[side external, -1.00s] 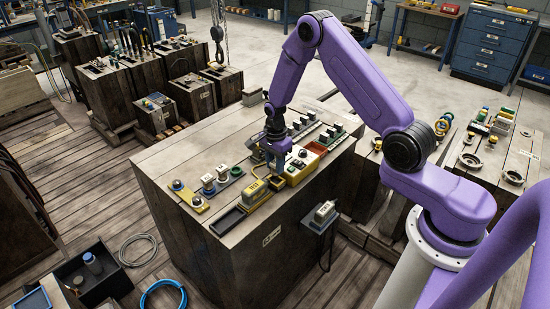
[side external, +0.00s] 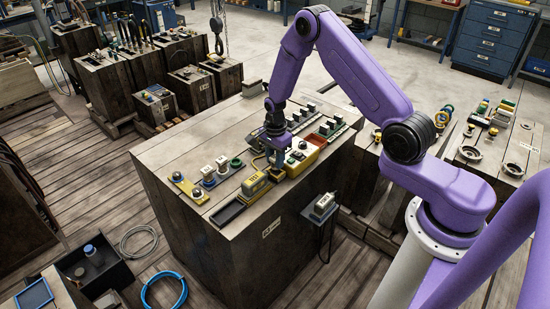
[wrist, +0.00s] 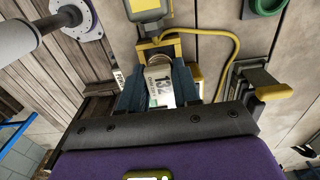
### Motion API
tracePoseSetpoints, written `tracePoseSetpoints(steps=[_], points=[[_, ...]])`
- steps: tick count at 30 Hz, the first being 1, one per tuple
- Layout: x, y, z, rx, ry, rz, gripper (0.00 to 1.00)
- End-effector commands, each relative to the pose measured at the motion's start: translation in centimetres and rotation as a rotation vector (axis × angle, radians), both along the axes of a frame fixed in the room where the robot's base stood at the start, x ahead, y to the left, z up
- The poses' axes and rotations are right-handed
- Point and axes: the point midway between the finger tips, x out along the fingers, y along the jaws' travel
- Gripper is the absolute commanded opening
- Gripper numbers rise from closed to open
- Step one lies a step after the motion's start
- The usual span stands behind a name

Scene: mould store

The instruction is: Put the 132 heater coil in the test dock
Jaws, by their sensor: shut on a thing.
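My gripper (wrist: 159,92) is shut on the 132 heater coil (wrist: 160,83), whose white label reading 132 faces the wrist camera between the blue fingers. In the side external view, my gripper (side external: 276,160) points down at the crate top, just right of a yellow tester (side external: 254,185). A yellow-framed test dock (wrist: 158,41) lies right at the coil's far end in the wrist view, next to the yellow tester body (wrist: 148,8). The fingers hide much of the coil and dock, so I cannot tell whether the coil is seated.
A yellow cable (wrist: 236,52) loops beside the dock. A black tray (side external: 228,213) lies at the front edge. The crate's back left is mostly clear.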

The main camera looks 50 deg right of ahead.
Motion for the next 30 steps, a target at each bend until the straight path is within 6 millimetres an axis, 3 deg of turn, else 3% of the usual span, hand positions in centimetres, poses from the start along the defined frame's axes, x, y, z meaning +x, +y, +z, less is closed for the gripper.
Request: tracePoseSetpoints(steps=[30], points=[[0.03, 0.0, -0.73, 0.0, 0.0, 0.0, 0.0]])
